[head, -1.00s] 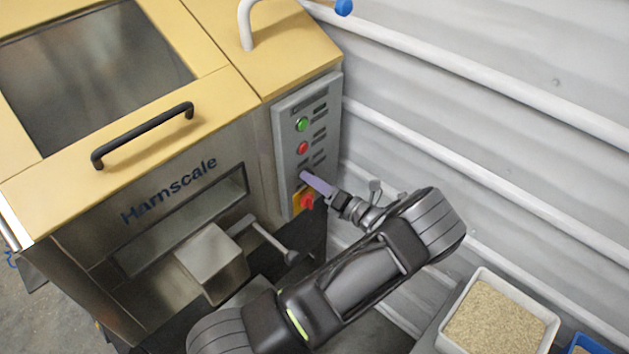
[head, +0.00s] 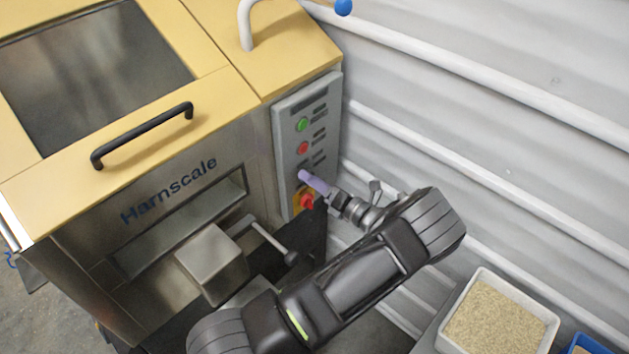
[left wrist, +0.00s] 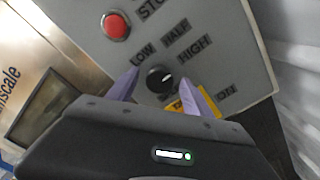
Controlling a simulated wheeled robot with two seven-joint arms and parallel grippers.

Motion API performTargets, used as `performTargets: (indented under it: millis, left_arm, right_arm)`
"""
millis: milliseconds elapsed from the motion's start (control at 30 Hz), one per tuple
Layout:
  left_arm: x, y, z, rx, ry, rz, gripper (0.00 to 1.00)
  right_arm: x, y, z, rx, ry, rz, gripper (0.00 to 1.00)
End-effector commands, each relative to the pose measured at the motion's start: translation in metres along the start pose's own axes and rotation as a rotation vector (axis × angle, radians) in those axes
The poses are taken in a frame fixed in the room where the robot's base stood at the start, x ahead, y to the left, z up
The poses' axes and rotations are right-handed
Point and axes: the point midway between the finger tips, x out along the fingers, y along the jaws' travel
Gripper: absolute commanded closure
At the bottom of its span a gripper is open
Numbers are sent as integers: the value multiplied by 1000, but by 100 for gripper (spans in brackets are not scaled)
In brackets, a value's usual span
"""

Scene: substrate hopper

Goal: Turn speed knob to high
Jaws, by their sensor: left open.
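The black speed knob (left wrist: 160,78) sits on the grey control panel (left wrist: 220,45), below the printed words LOW, HALF and HIGH, in the left wrist view. Its exact setting is hard to read. My left gripper (left wrist: 159,77) is open, with one purple finger on each side of the knob. I cannot tell whether the fingers touch it. In the head view my left gripper (head: 309,177) is at the lower part of the panel (head: 286,130), and its fingers hide the knob. My right gripper is not in view.
A red button (left wrist: 116,25) sits above the knob. A red switch on a yellow plate (head: 306,201) is just below my fingers. A lever (head: 270,240) sticks out from the machine front. A tray of grains (head: 497,318) stands at lower right.

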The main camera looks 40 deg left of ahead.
Motion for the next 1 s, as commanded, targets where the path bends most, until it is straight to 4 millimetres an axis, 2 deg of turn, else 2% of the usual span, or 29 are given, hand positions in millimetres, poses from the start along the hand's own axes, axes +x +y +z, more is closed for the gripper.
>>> performTargets:
  millis: [167,500,600,1000]
  left_arm:
    - [-12,-2,0,-1,-1,-2,41]
    - [-64,-2,-1,-1,-1,-3,41]
    - [-74,-1,-1,0,0,-1,41]
    - [-78,0,0,1,0,0,41]
  right_arm:
    - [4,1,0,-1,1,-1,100]
    - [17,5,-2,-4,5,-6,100]
    - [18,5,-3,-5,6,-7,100]
    - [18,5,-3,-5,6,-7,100]
